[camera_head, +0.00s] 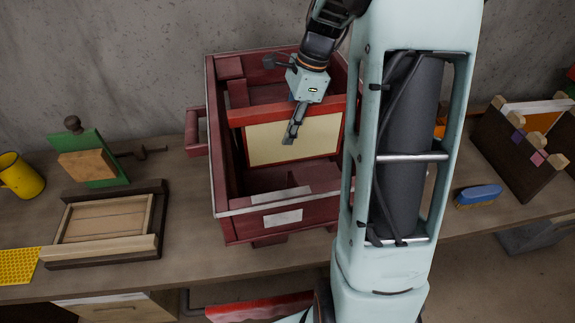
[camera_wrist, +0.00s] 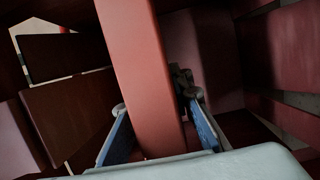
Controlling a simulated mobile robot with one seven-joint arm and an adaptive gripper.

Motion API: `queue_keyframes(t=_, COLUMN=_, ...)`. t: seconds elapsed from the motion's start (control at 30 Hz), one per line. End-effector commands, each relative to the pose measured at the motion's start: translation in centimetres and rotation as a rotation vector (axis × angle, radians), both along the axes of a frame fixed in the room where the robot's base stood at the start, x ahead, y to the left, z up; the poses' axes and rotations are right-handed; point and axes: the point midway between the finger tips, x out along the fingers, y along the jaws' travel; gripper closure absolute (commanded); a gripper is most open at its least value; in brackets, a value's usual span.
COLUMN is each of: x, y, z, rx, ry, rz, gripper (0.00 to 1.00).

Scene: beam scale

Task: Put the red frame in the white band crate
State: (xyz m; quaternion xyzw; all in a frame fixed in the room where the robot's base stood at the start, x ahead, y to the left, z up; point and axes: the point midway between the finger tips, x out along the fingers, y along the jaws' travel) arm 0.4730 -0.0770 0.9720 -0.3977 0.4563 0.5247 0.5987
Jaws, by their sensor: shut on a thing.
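The red frame (camera_head: 252,114), with a cream panel, stands upright within the opening of the dark red crate (camera_head: 238,228). The crate has a pale band along its rim and white labels on its front. My gripper (camera_head: 293,130) reaches down from above and is shut on the frame's top bar. In the wrist view, my blue-padded fingers (camera_wrist: 160,135) lie on either side of the red bar (camera_wrist: 143,70). The frame's lower edge is near the crate's inside, but I cannot tell whether it touches the bottom. My arm hides the crate's right side.
Left of the crate are a wooden tray (camera_head: 75,262), a green board with a wood block (camera_head: 88,165), a yellow mug (camera_head: 20,176) and a yellow mat (camera_head: 18,266). On the right are a blue brush (camera_head: 478,195) and a dark slotted rack (camera_head: 512,150).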

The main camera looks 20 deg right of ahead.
Motion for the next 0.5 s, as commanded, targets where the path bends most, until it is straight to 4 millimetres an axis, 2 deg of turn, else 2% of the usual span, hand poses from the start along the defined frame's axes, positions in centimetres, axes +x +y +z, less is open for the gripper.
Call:
queue_keyframes(t=0.03, x=-0.1, y=0.0, z=-1.8, rx=0.003, ry=0.004, rz=-0.001, gripper=1.00)
queue_keyframes(t=0.2, x=-0.1, y=0.0, z=-5.6, rx=0.001, ry=0.003, rz=0.000, gripper=1.00)
queue_keyframes(t=0.3, x=0.0, y=0.0, z=-7.0, rx=0.000, ry=0.001, rz=0.000, gripper=1.00)
queue_keyframes(t=0.5, x=0.0, y=0.0, z=-8.3, rx=0.000, ry=0.000, rz=0.000, gripper=1.00)
